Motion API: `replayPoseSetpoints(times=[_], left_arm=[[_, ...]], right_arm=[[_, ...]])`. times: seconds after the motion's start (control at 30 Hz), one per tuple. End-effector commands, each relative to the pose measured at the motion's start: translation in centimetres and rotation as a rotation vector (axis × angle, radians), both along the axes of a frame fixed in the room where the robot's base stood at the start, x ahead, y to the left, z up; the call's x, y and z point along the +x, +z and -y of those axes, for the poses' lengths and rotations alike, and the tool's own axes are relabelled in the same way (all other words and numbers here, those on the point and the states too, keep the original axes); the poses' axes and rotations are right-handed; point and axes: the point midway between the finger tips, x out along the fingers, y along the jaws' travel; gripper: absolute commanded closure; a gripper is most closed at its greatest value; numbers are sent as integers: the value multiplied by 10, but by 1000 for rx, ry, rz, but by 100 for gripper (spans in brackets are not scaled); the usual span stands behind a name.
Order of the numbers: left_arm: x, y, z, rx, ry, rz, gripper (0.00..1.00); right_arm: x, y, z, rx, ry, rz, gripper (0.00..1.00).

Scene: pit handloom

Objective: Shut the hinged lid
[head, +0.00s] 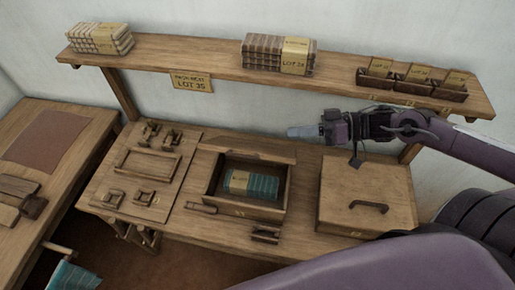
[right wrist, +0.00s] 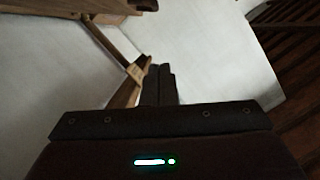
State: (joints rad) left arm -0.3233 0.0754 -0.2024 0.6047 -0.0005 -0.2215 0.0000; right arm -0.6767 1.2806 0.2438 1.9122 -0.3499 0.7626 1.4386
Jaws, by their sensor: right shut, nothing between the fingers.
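An open wooden box (head: 212,190) stands in the middle of the workbench, with a teal bundle (head: 262,186) in a tan paper band inside it. A wooden board (head: 246,149) runs along the box's back edge; it looks like the hinged lid, swung open, but its exact tilt is hard to tell. My right gripper (head: 297,132) is shut and empty, pointing left above the back of the bench, near the board's right end. I cannot tell whether it touches the board. In the right wrist view its fingers (right wrist: 160,85) are together. My left gripper is not in view.
A wooden box with a dark handle (head: 368,206) stands right of the open box. Left of it lies a board with small wooden parts (head: 150,165). A shelf (head: 200,64) with bundles and small card boxes runs above. A side table (head: 70,115) is at left.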

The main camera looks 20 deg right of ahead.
Motion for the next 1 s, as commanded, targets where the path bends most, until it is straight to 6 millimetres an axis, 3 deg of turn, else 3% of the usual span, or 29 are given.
replayPoseSetpoints(times=[0.2,0.3,0.67,0.83,1.0], left_arm=[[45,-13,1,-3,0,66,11],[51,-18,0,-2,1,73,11],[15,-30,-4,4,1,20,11],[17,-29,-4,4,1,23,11],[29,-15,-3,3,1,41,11]], right_arm=[[13,-7,-23,2,0,6,100],[17,-9,-33,1,-1,6,100],[33,-13,-64,4,-3,6,100],[40,-16,-80,3,-1,3,100],[27,-36,-88,2,-1,-4,100]])
